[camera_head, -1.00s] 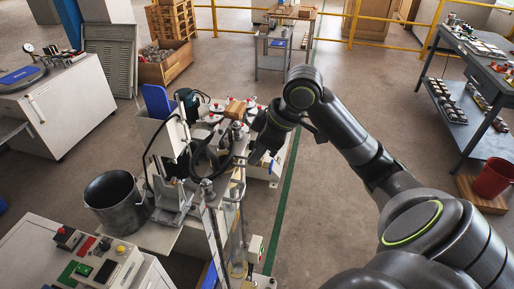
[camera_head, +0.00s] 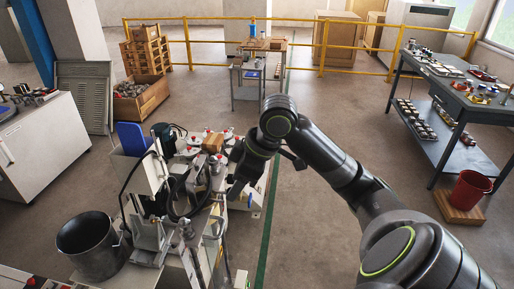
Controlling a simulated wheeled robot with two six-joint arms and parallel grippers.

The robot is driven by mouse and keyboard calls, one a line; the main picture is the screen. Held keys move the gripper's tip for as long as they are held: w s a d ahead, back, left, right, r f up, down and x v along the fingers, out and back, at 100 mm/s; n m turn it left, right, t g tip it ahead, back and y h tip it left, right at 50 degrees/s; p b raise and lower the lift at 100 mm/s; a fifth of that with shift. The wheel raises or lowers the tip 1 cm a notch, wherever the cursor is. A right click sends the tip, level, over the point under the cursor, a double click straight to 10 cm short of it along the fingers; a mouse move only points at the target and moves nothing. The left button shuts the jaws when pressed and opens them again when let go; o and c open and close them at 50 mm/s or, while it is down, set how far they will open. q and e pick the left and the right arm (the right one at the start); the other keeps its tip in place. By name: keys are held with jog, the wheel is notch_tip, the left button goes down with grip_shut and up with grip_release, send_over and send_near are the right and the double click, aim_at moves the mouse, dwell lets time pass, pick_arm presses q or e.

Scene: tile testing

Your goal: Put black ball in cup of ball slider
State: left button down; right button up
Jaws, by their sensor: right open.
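My right gripper (camera_head: 233,192) reaches in from the right and hangs low over the right side of a cluttered test bench (camera_head: 176,283). It is small and dark here; no held object can be made out. The test machine (camera_head: 150,200) stands on the bench just left of it, with a dark curved ring and upright metal rods. I cannot tell which part is the ball slider or its cup. The black ball cannot be made out; dark parts crowd this area. My left gripper is not in view.
A dark metal bucket (camera_head: 89,247) stands at the bench's left. A grey cart (camera_head: 247,93) stands at the back before a yellow railing (camera_head: 325,45). A grey worktable (camera_head: 478,113) and red bucket (camera_head: 468,189) are at right. The middle floor is clear.

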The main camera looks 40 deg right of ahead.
jog(key=b+v, duration=0.1)
jog(key=v, duration=1.5)
jog(key=shift+b, duration=0.4)
jog(key=shift+r, duration=0.1)
